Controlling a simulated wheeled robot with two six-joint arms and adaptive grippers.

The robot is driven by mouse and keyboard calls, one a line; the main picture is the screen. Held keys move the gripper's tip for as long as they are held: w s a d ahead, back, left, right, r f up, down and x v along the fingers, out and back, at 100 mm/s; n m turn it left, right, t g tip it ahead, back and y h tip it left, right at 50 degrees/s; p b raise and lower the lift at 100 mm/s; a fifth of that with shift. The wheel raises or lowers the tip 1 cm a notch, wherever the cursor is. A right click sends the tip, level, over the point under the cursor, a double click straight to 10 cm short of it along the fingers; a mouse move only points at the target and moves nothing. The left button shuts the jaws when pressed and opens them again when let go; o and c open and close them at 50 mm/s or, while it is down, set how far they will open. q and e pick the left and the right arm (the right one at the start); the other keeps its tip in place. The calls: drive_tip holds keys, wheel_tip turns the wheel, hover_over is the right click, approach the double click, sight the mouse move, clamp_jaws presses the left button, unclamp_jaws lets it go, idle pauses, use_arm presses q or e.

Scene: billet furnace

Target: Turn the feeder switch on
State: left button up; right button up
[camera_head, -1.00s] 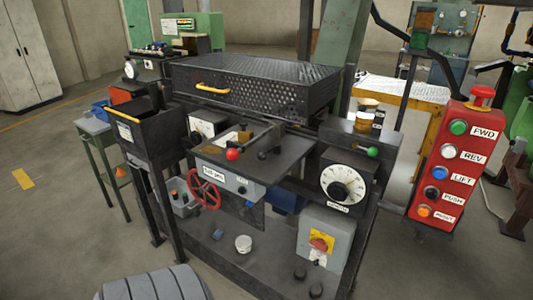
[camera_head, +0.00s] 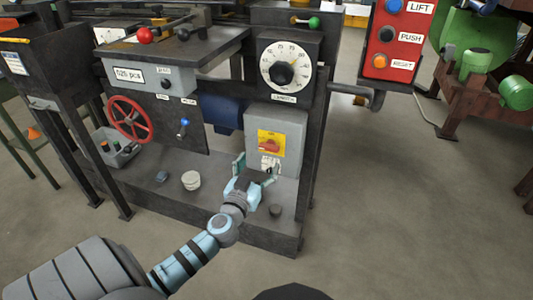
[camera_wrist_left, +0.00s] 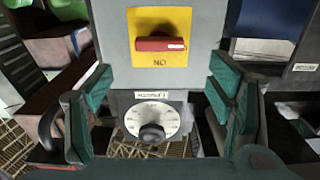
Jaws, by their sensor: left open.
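The feeder switch (camera_head: 271,144) is a red rotary handle on a yellow plate, on the front of a grey box (camera_head: 289,126) low on the machine. In the left wrist view, which looks upside down, the red handle (camera_wrist_left: 160,44) lies level across the plate beside an inverted "ON" mark. My left gripper (camera_head: 256,172) is open and empty, just below the yellow plate in the head view. In the left wrist view its fingers (camera_wrist_left: 160,90) are spread wide, with the handle outside the space between them. I see no contact with the handle. My right gripper is not in view.
The length dial (camera_head: 286,64) sits above the grey box. A red handwheel (camera_head: 130,119) and a small blue-tipped lever (camera_head: 183,126) are to the left. A white round part (camera_head: 191,180) stands on the base shelf. A red button box (camera_head: 395,40) hangs at the upper right. The floor in front is clear.

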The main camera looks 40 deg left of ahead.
sight(268, 149)
use_arm(q)
drive_tip(key=x, duration=0.7)
drive_tip(key=c, duration=1.2)
